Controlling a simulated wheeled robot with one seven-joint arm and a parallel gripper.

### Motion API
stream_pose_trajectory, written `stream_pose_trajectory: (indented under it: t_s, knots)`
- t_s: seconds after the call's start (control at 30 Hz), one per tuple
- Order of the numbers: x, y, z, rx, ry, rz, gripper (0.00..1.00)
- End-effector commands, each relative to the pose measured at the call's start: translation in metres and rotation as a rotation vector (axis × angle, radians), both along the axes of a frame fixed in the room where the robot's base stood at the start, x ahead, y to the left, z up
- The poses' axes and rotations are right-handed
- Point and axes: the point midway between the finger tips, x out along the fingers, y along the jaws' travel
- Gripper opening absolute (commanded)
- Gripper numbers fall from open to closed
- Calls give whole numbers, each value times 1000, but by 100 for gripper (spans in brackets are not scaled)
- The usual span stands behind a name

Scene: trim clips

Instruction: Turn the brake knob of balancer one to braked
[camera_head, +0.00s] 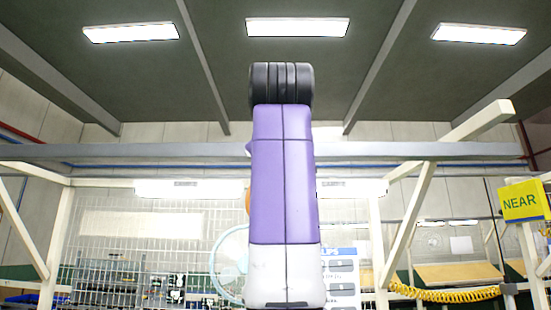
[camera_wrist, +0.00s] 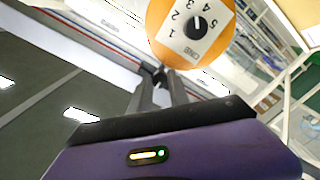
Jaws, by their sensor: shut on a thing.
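In the wrist view a round orange balancer (camera_wrist: 160,14) fills the top middle. Its pale plate carries the numbers 1 to 5 around a black dial (camera_wrist: 198,27) with a white pointer mark. My gripper (camera_wrist: 161,80) reaches up to just below the orange housing. Its two grey fingers are closed on a small dark knob (camera_wrist: 160,73), mostly covered by the fingertips. I cannot read the knob's setting. In the head view my purple arm hides the gripper and nearly all of the balancer. Only an orange sliver (camera_head: 247,203) shows beside the arm.
A grey overhead beam (camera_head: 120,151) crosses the head view, with cream braced posts (camera_head: 408,225) at the sides. A yellow NEAR sign (camera_head: 524,201) and a coiled yellow hose (camera_head: 445,293) are at right. A mesh panel (camera_head: 150,240) stands behind at left.

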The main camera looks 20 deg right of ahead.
Motion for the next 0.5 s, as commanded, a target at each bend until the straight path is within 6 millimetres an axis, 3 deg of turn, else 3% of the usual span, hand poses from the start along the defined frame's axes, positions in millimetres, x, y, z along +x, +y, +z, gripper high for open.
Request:
stream_pose_trajectory:
  t_s: [0.27, 0.5]
  knots:
    - [0, 0, 0, 58, -21, 1, 0]
    - [0, 1, 0, 211, -78, 2, 0]
